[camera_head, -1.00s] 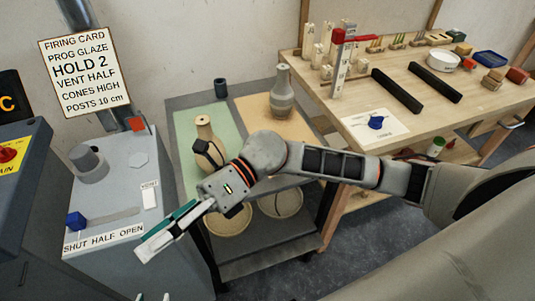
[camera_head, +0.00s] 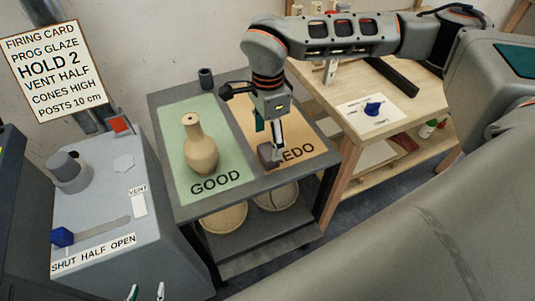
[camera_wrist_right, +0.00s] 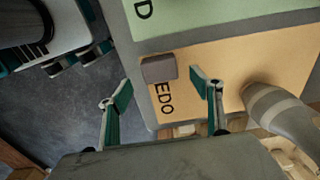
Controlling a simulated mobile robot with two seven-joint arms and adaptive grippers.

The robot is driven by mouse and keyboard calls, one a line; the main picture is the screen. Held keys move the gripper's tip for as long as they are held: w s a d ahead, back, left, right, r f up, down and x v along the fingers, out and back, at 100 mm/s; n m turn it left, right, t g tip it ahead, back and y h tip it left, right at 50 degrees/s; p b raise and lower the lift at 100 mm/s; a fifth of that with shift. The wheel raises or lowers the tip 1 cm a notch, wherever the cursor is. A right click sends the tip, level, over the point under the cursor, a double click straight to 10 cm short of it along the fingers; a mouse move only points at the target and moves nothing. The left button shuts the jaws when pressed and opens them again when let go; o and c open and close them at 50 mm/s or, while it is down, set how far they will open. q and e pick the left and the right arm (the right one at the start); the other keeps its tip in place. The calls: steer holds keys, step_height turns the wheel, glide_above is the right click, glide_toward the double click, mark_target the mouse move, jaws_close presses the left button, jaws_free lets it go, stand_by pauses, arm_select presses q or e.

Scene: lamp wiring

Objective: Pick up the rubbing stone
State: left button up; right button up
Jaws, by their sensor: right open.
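The rubbing stone is a small grey-brown block (camera_head: 266,155) on the orange REDO mat, near its front edge. In the right wrist view the stone (camera_wrist_right: 158,69) lies beyond and between the spread fingers, nearer the left one. My right gripper (camera_head: 269,137) points down just above and behind the stone; its open fingers (camera_wrist_right: 163,92) hold nothing. Contact with the stone cannot be made out. My left gripper (camera_head: 146,292) shows only two separated fingertips at the bottom edge, apparently empty.
A pale vase (camera_head: 200,148) stands on the green GOOD mat (camera_head: 180,187). A grey banded vase (camera_wrist_right: 281,112) stands beside my right gripper on the REDO mat (camera_wrist_right: 222,55). A dark cup (camera_head: 206,78) is at the cart's back. The kiln cabinet is left, the workbench right.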

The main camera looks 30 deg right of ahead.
mark_target(268, 151)
step_height(268, 151, down, 6)
steer(key=shift+r, duration=0.1)
steer(key=shift+c, duration=0.5)
steer(key=c, duration=1.3)
step_height(268, 151, up, 20)
steer(key=shift+p, duration=0.45)
